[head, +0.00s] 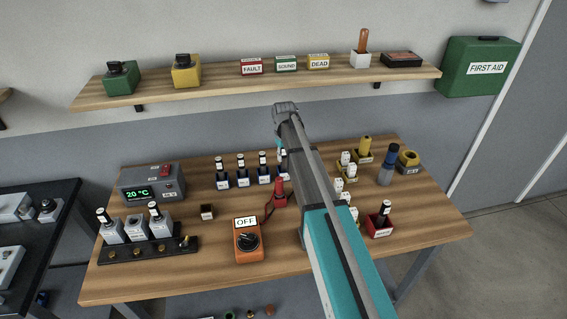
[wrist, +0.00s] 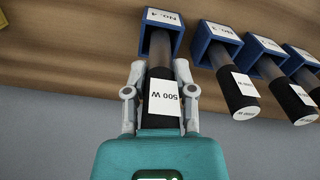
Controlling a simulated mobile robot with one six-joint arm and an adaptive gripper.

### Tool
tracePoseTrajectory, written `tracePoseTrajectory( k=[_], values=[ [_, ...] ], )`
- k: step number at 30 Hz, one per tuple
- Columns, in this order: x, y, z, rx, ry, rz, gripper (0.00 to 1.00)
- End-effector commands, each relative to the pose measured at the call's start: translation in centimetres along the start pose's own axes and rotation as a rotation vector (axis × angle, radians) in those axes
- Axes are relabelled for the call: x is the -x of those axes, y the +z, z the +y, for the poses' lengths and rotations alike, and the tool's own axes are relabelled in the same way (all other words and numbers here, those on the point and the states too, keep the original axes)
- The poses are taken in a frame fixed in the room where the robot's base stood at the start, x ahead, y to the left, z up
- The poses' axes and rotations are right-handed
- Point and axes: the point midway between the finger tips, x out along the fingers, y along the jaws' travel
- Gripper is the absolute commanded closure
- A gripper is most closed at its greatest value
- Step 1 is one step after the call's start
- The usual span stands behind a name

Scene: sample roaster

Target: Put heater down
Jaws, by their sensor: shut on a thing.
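The heater (wrist: 160,97), with a black grip and a white 500 W label, is between the fingers of my gripper (wrist: 157,85) in the wrist view. My gripper is shut on it. Its grey metal rod runs into the open mouth of the blue holder labelled No. 4 (wrist: 160,18). I cannot tell whether the rod touches the bottom. In the head view my arm hides most of the gripper, this heater and its holder.
Several blue holders with heaters (head: 243,180) stand in a row left of my arm. An orange OFF box (head: 248,240) and a grey 20 °C unit (head: 153,183) are on the wooden bench (head: 200,275). A shelf (head: 220,86) runs above.

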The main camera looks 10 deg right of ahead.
Motion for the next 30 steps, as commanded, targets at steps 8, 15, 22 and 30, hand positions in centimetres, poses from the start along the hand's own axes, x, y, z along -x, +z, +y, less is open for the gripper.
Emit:
tracePoseTrajectory(
  k=[8, 15, 22, 30],
  values=[
    [-2.5, -0.1, 0.0, 0.001, 0.000, 0.000, 1.00],
    [-2.7, -0.4, 0.0, 0.001, 0.000, 0.000, 1.00],
    [-2.7, -0.4, 0.0, 0.001, 0.000, 0.000, 1.00],
    [-3.0, -0.4, 0.0, 0.002, 0.000, 0.000, 0.44]
  ],
)
